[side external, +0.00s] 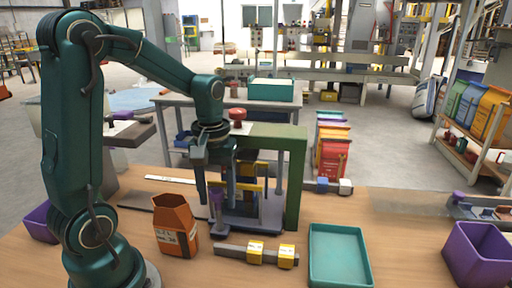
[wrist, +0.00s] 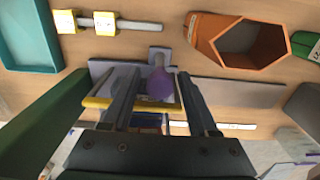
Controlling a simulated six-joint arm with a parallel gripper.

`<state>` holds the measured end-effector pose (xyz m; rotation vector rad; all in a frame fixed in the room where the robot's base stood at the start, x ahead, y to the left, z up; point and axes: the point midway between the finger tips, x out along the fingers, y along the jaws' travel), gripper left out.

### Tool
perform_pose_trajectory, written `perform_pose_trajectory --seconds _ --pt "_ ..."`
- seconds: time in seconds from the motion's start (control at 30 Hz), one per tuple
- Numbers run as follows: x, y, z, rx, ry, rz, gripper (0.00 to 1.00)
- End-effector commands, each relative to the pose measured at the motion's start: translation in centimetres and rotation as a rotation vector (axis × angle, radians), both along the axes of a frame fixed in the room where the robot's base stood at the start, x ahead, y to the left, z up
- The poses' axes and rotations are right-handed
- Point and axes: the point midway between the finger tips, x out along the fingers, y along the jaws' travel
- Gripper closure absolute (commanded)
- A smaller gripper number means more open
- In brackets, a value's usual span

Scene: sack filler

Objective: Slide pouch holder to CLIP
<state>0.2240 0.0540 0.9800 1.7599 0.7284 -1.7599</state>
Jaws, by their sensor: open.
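The sack filler has a green frame (side external: 297,180) over a grey base, with a yellow bar (side external: 240,184) across its front. A purple knob (side external: 217,198) stands low at its front left; it also shows in the wrist view (wrist: 160,84). I cannot tell for sure which part is the pouch holder, though the knob appears to belong to a sliding part. No CLIP mark is readable. My gripper (side external: 215,187) points down at the front of the filler. In the wrist view my gripper (wrist: 158,76) is open, its fingers apart on either side of the knob.
An orange hexagonal pouch (side external: 176,226) stands open at the left. A grey rail with yellow blocks (side external: 256,252) lies in front. A teal tray (side external: 340,280) and a purple bin (side external: 478,252) are at right. Bare wood lies between the tray and the bin.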

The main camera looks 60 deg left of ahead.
Motion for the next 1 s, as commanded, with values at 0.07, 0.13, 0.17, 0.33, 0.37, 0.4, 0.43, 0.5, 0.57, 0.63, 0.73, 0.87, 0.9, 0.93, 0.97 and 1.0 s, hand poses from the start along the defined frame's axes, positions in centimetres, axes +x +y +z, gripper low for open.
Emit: perform_pose_trajectory --seconds 0.07,0.13,0.17,0.33,0.37,0.4,0.43,0.5,0.57,0.63,0.73,0.87,0.9,0.93,0.97,1.0 --pt "0.2 0.1 0.5 0.005 -0.011 0.002 0.4" --pt "0.3 0.2 1.1 0.005 -0.012 0.002 0.4" --pt "0.3 0.2 1.4 0.005 -0.012 0.002 0.4" --pt "0.3 0.2 3.0 0.006 -0.013 0.002 0.4" --pt "0.3 0.2 3.3 0.005 -0.012 0.002 0.4" --pt "0.3 0.2 3.7 0.006 -0.013 0.002 0.4" --pt "0.3 0.2 4.0 0.006 -0.013 0.002 0.4" --pt "0.2 0.2 4.7 0.006 -0.011 0.002 0.4" --pt "0.2 0.1 5.2 0.004 -0.008 0.002 0.4" --pt "0.2 0.1 5.8 0.004 -0.008 0.002 0.4" --pt "0.1 0.1 6.6 0.004 -0.006 0.001 0.4" --pt "0.0 0.0 7.0 0.001 -0.003 0.001 0.4" --pt "0.0 0.0 7.0 0.001 -0.003 0.001 0.4" --pt "0.0 0.0 7.0 0.001 -0.002 0.001 0.4" --pt "0.0 0.0 7.0 0.001 -0.001 0.001 0.4" --pt "0.0 0.0 7.0 0.001 -0.001 0.001 0.4"
